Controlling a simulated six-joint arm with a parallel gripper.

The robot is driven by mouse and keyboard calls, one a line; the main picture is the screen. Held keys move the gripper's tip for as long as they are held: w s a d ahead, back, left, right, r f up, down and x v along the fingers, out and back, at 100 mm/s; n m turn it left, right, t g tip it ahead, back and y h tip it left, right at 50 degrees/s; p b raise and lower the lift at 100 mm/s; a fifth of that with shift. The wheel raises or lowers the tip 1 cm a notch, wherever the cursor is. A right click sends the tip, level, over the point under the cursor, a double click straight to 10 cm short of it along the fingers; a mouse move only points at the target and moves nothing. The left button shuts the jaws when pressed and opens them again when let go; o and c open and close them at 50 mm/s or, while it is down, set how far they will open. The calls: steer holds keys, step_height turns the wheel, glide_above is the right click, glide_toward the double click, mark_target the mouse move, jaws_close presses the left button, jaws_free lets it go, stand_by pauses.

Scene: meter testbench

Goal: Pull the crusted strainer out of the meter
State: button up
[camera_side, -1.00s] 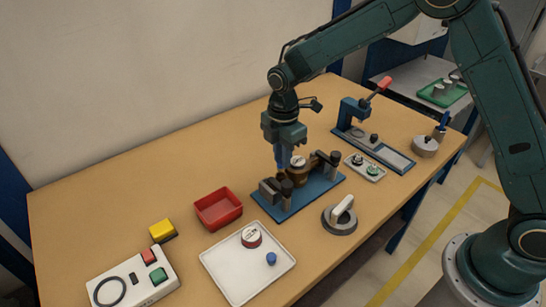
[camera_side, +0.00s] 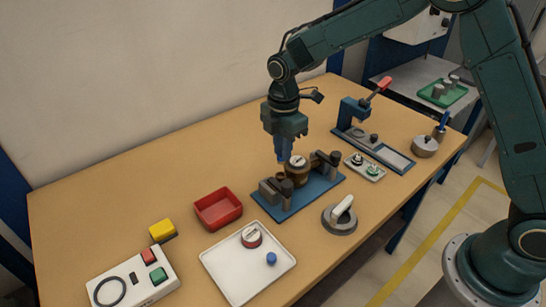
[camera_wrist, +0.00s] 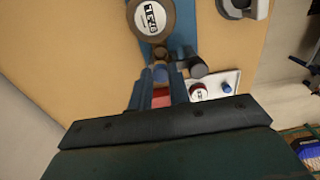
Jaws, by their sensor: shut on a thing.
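The meter (camera_side: 298,174) is a round brown body with a white dial, held upright in a clamp fixture on a blue plate (camera_side: 322,187). In the wrist view its dial (camera_wrist: 152,18) is at the top. A small brown port (camera_side: 281,177) stands on its left side and also shows in the wrist view (camera_wrist: 161,53). My gripper (camera_side: 281,159) is above this port.
A red bin (camera_side: 218,208) and a white tray (camera_side: 225,272) with a dial part and a blue knob stand in front-left. A grey round tool (camera_side: 340,216) and a small parts tray (camera_side: 364,167) are to the right. The table's left back is clear.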

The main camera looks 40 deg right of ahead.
steer(key=shift+r, duration=1.3)
